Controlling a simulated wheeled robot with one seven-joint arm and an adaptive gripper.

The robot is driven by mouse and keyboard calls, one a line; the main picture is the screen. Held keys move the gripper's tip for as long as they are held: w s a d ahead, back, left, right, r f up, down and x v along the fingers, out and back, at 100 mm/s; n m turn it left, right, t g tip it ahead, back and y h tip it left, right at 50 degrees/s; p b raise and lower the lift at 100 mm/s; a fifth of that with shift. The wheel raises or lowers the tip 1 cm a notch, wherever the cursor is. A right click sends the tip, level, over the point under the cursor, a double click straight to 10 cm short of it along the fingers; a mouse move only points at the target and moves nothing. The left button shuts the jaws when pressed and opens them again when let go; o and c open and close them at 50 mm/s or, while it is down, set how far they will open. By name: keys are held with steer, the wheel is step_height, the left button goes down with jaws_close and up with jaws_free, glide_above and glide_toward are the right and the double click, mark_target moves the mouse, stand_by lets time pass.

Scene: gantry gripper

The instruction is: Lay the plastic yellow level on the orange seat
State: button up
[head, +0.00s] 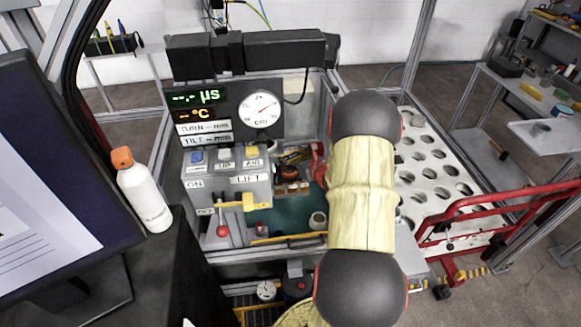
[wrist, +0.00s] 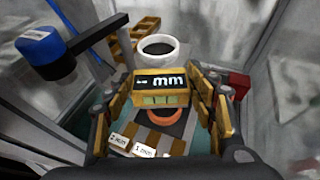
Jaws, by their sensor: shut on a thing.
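My gripper (wrist: 160,90) shows in the wrist view with one yellow-padded finger on each side. It is shut on the yellow level (wrist: 143,102), a small yellow block with a dark display face reading "mm". The level sits between the fingers near the middle of the picture. An orange curved piece (wrist: 159,117), which looks like the orange seat, shows just below the level in the picture. The level hides part of it, and I cannot tell whether they touch.
A white cup-like pot (wrist: 160,47) stands beyond the level, beside a wooden compartment tray (wrist: 122,42). The control box (head: 228,188) borders the green work floor (head: 287,217).

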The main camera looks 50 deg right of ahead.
mark_target(291, 158)
steer(key=shift+w+d+f+b, duration=0.15)
steer(key=shift+w+d+f, duration=0.1)
steer(key=shift+w+f, duration=0.35)
steer(key=shift+w+d+f+b, duration=0.15)
steer(key=shift+w+d+f, duration=0.15)
steer(key=shift+f, duration=0.35)
steer(key=f+b, duration=0.1)
steer(key=f, duration=0.2)
steer(key=shift+w+f, duration=0.2)
steer(key=shift+r, duration=0.1)
steer(key=o, duration=0.8)
steer(key=shift+f, duration=0.25)
steer(key=shift+c, duration=0.2)
steer(key=o, duration=0.5)
steer(key=shift+r, duration=0.15)
